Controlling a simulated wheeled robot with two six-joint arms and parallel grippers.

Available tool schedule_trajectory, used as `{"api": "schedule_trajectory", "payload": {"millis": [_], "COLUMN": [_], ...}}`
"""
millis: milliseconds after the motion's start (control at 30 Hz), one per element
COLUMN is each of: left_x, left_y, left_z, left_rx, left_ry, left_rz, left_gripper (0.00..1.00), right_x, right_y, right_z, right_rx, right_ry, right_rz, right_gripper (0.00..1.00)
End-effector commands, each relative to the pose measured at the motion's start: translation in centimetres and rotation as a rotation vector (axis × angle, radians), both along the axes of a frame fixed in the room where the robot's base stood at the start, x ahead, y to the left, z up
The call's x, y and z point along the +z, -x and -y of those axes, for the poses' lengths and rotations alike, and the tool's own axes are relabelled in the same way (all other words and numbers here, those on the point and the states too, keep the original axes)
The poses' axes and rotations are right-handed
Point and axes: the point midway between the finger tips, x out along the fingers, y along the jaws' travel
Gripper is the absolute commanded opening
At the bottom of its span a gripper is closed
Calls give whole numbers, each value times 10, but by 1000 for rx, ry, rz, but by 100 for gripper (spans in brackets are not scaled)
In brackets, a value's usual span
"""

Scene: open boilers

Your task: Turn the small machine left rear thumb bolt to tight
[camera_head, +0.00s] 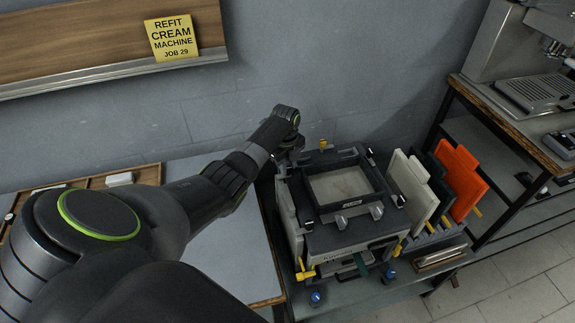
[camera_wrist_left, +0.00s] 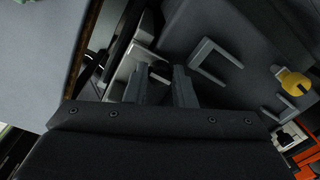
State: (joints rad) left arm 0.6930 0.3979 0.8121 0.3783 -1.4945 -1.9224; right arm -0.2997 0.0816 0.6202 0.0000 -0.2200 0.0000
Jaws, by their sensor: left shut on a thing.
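The small machine (camera_head: 318,238) is a dark grey and light box with an open square frame on top, standing on a low bench. My left gripper (camera_head: 289,152) reaches down at its left rear corner. In the wrist view the two grey fingers (camera_wrist_left: 160,73) are shut low beside the machine's dark side. The left rear thumb bolt itself is hidden, at the fingertips; how far it is turned cannot be seen. My right gripper is out of view.
A yellow knob (camera_head: 323,145) rises at the machine's rear. White, dark and orange panels (camera_head: 460,180) stand in a rack to its right. A blue-grey table (camera_head: 225,240) lies at left, close beside my arm. The wall (camera_head: 320,70) is close behind.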

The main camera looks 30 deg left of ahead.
Motion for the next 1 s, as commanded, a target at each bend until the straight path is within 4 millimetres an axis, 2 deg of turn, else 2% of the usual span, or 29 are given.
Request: {"api": "schedule_trajectory", "payload": {"millis": [467, 500, 633, 1000], "left_x": [2, 2, 1, 4], "left_y": [-2, -2, -1, 0], "left_z": [1, 1, 0, 0], "left_rx": [-12, -12, -11, -10], "left_ry": [1, 1, 0, 0], "left_rz": [5, 5, 3, 1], "left_gripper": [0, 28, 45, 45], "right_x": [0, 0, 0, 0], "right_y": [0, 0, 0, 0], "right_z": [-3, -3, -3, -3], "right_rx": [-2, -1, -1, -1], "right_ry": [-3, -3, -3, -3], "right_rz": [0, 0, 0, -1], "right_gripper": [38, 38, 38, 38]}}
